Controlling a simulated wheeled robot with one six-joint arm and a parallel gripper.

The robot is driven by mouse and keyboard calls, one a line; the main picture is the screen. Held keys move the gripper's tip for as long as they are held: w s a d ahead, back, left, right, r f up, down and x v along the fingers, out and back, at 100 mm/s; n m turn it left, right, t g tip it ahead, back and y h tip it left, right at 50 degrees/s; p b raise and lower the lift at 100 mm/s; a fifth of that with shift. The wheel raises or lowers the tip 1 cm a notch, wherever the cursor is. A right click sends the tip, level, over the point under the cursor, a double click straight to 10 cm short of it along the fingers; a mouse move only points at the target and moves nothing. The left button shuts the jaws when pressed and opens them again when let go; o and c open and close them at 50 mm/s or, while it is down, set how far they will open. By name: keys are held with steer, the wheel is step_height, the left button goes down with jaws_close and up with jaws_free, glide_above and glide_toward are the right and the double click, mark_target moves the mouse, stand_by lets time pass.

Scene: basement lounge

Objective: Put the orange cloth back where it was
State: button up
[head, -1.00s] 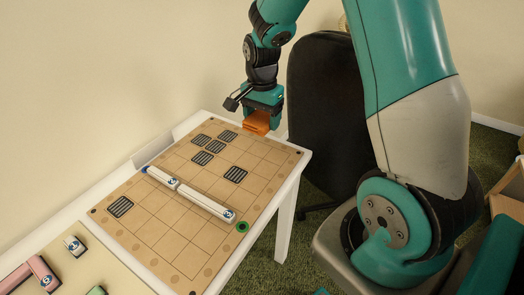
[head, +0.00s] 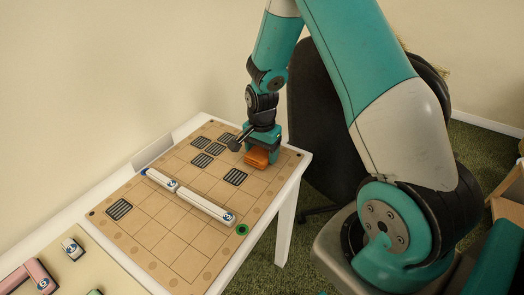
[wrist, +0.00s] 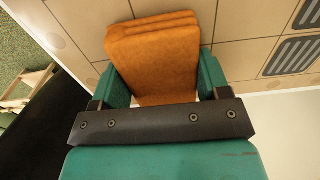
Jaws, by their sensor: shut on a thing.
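The orange cloth (head: 257,157) is a folded, layered block. My gripper (head: 262,152) is shut on it, low over the far right part of the tan grid board (head: 165,228). In the wrist view the orange cloth (wrist: 153,55) sits between the two teal fingers (wrist: 160,80), with the board's grid lines behind it. I cannot tell whether the cloth touches the board.
The board lies on a white table (head: 289,200). It carries several dark striped squares (head: 235,176), two white bars (head: 206,206), a blue ring and a green ring (head: 242,230). A black chair (head: 318,130) stands close behind the table's right end. Pink pieces (head: 38,274) lie at lower left.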

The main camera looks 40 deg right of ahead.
mark_target(262, 150)
steer(key=shift+s+f, duration=0.1)
steer(key=shift+f, duration=0.35)
steer(key=o, duration=1.1)
steer(key=shift+f, duration=0.1)
steer(key=shift+o, duration=0.2)
steer(key=shift+s+b, duration=0.15)
steer(key=shift+b, duration=0.15)
steer(key=shift+f, duration=0.1)
step_height(262, 150, up, 13)
steer(key=p, duration=0.1)
steer(key=s+a+r+n+y, duration=0.1)
steer(key=s+a+r+n, duration=0.25)
steer(key=a+n, duration=0.2)
steer(key=s+a+r+n+y, duration=0.1)
steer(key=s+a+r+n, duration=0.3)
steer(key=a, duration=0.3)
steer(key=s+a+r+n+y, duration=0.1)
steer(key=s+a+r+n, duration=0.2)
steer(key=s+a+n, duration=0.2)
steer(key=s+a+r+n+y, duration=0.1)
steer(key=s+a+r+n, duration=0.2)
steer(key=s+n, duration=0.3)
steer(key=s+a, duration=0.1)
steer(key=s, duration=0.2)
steer(key=shift+a+n, duration=0.35)
steer(key=shift+a, duration=0.05)
